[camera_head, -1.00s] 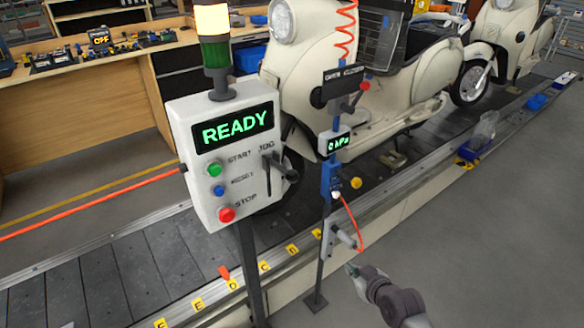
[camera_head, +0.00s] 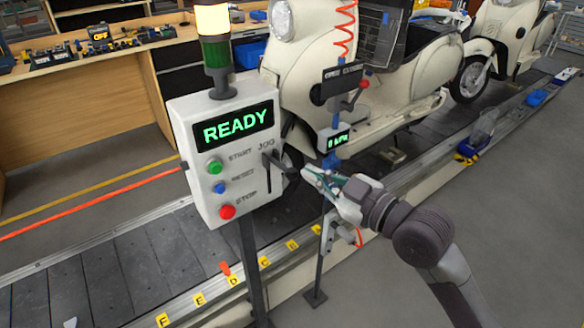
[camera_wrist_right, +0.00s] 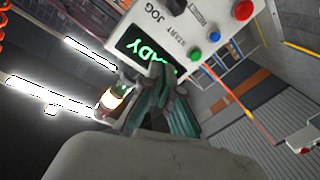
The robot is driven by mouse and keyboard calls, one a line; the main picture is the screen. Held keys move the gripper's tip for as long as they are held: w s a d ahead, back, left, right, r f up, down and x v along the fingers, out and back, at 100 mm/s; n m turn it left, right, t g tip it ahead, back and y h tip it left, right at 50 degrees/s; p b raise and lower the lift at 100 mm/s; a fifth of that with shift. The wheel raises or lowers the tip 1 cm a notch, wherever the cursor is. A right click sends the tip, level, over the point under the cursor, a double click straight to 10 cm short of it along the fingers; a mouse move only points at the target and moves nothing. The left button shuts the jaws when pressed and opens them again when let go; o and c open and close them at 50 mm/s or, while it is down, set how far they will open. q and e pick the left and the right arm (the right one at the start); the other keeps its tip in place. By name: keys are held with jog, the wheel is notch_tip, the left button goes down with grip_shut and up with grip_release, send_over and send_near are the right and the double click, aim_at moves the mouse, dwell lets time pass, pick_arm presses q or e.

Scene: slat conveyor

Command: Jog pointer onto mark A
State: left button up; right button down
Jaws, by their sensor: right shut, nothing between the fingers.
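The control box (camera_head: 185,180) shows READY on its screen (camera_head: 238,126) and carries a JOG lever (camera_head: 268,165) on its right side. An orange-red pointer (camera_head: 225,268) stands at the conveyor's near edge, beside yellow mark D (camera_head: 233,281). Mark A (camera_head: 317,229) looks to be the small yellow plate farther right; its letter is too small to read. My right gripper (camera_head: 312,178) is shut and empty, just right of the lever; contact cannot be told. In the wrist view its fingers (camera_wrist_right: 152,108) cover part of the box's screen. My left gripper is out of view.
Green, blue and red buttons (camera_head: 220,188) are on the box. A cream scooter (camera_head: 320,70) stands on the slat conveyor (camera_head: 110,270) behind. A thin stand with a small display (camera_head: 333,141) is close behind my right gripper. The floor at right is clear.

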jog(key=p, duration=0.3)
send_over(291, 170)
jog(key=s+a, duration=0.2)
jog(key=f, duration=0.1)
jog(key=d+f, duration=0.2)
jog(key=shift+w+d+f, duration=0.15)
jog(key=shift+w+f, duration=0.15)
jog(key=shift+f, duration=0.1)
